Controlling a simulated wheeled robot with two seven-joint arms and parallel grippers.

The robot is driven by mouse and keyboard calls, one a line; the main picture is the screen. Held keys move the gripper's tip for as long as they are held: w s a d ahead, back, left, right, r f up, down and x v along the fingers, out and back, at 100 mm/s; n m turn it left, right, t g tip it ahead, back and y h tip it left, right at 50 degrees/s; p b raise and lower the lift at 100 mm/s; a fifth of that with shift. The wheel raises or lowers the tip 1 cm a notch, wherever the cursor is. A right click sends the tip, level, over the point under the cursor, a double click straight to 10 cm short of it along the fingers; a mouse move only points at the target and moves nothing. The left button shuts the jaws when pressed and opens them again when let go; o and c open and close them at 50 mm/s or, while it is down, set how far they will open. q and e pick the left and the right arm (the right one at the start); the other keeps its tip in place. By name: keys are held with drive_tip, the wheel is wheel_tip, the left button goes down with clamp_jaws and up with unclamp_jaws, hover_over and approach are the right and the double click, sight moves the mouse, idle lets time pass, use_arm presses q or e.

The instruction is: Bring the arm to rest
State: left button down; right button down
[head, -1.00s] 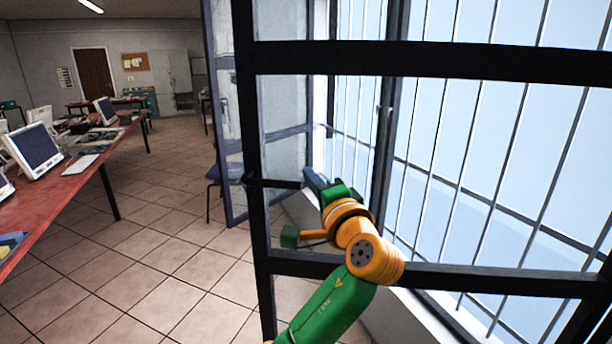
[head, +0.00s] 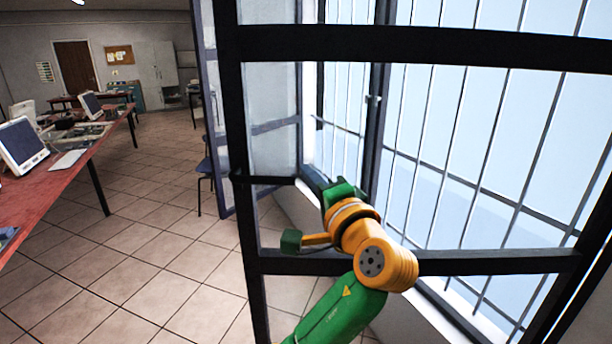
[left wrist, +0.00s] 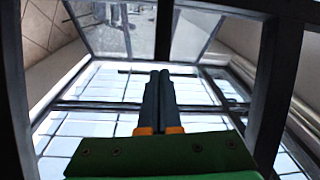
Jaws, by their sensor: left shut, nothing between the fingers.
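My left arm (head: 345,305), green and orange, reaches up from the bottom of the head view, by the open window. My left gripper (head: 315,177) is at its far end, partly hidden behind the green and orange wrist. In the left wrist view its two dark fingers (left wrist: 158,92) lie side by side, shut with nothing between them. They point toward the window frame and bars, and I cannot tell whether they touch anything. My right gripper is not in view.
A dark-framed window sash (head: 252,215) stands open close around the arm. Behind it are window bars (head: 450,150). A red table (head: 50,195) with monitors stands at the left, and a chair (head: 205,180) near the window. The tiled floor (head: 150,240) between is clear.

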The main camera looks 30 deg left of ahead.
use_arm(q)
drive_tip(key=b+v, duration=0.1)
drive_tip(key=v, duration=0.5)
wheel_tip(320, 180, down, 27)
drive_tip(key=s+a+g+h, duration=0.1)
drive_tip(key=a+g+h, duration=0.15)
drive_tip(key=h, duration=0.55)
drive_tip(key=s+d+f+n+g+h, duration=0.2)
drive_tip(key=s+f+g+h, duration=0.1)
drive_tip(key=s+f, duration=0.65)
drive_tip(key=s+d+f+n+g+h, duration=0.1)
drive_tip(key=s+f+n+g+h, duration=0.2)
drive_tip(key=s+f, duration=0.65)
drive_tip(key=s+f+m+g, duration=0.15)
drive_tip(key=s+f, duration=0.25)
drive_tip(key=f, duration=0.8)
drive_tip(key=s+a+f+g, duration=0.1)
drive_tip(key=s+a+f, duration=0.1)
drive_tip(key=s+f, duration=0.9)
drive_tip(key=shift+s+f+g, duration=0.3)
drive_tip(key=shift+s+f, duration=0.05)
drive_tip(key=shift+s, duration=0.65)
